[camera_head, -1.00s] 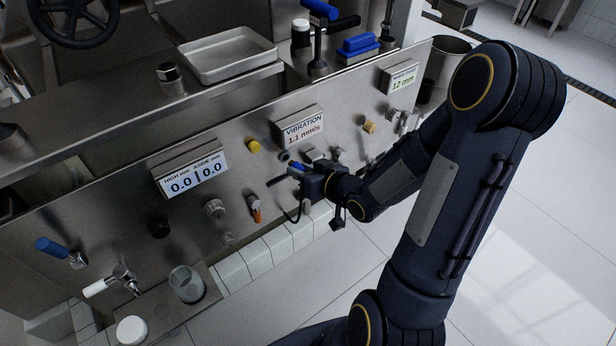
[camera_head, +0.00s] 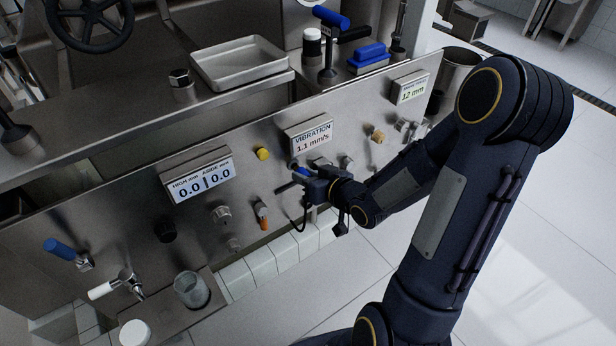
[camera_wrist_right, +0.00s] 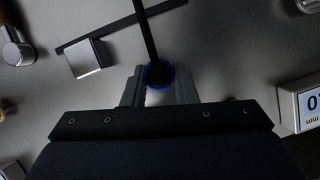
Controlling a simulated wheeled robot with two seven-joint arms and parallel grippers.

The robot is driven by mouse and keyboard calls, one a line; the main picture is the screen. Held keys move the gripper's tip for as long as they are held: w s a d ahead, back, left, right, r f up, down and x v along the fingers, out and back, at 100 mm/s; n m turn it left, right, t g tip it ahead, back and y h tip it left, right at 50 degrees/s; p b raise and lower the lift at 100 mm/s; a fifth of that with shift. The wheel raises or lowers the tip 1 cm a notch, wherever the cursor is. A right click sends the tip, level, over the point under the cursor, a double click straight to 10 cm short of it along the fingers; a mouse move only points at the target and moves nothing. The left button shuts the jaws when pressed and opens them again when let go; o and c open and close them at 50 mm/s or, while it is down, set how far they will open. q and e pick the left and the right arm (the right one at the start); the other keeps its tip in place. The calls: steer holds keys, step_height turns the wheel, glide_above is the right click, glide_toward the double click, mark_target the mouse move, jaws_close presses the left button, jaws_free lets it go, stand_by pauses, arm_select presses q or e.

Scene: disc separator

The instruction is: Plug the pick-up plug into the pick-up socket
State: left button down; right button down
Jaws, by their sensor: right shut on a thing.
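The pick-up plug (camera_wrist_right: 158,73) appears as a dark round body with a blue ring between my right gripper's fingers in the right wrist view. A black cable runs from it up out of the picture. In the head view its blue part (camera_head: 302,171) shows at the right gripper (camera_head: 305,178), close to the steel panel below the vibration display. My right gripper (camera_wrist_right: 160,88) is shut on the plug. I cannot pick out the pick-up socket for certain, nor tell whether the plug touches the panel. The left gripper is not in view.
The sloping panel (camera_head: 120,235) carries a vibration display (camera_head: 309,136), a high/aside display (camera_head: 197,180), a yellow knob (camera_head: 262,154) and an orange-tipped part (camera_head: 262,216). In the wrist view, a metal block (camera_wrist_right: 84,58) and dark bar lie beside the fingers. Floor in front is clear.

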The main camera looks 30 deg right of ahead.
steer(key=shift+w, duration=0.65)
steer(key=shift+w, duration=0.5)
steer(key=c, duration=1.1)
jaws_free()
steer(key=shift+w+a, duration=0.1)
steer(key=shift+s+f+p+v, duration=0.1)
steer(key=shift+f+p+v, duration=0.2)
steer(key=shift+v, duration=1.65)
steer(key=shift+s+f+p+v, duration=0.15)
steer(key=shift+p+v, duration=0.3)
steer(key=shift+v, duration=1.45)
steer(key=shift+s+f+p+v, duration=0.1)
steer(key=shift+f+p+v, duration=0.25)
steer(key=shift+v, duration=1.6)
steer(key=shift+w+a+r, duration=0.1)
steer(key=shift+a, duration=0.05)
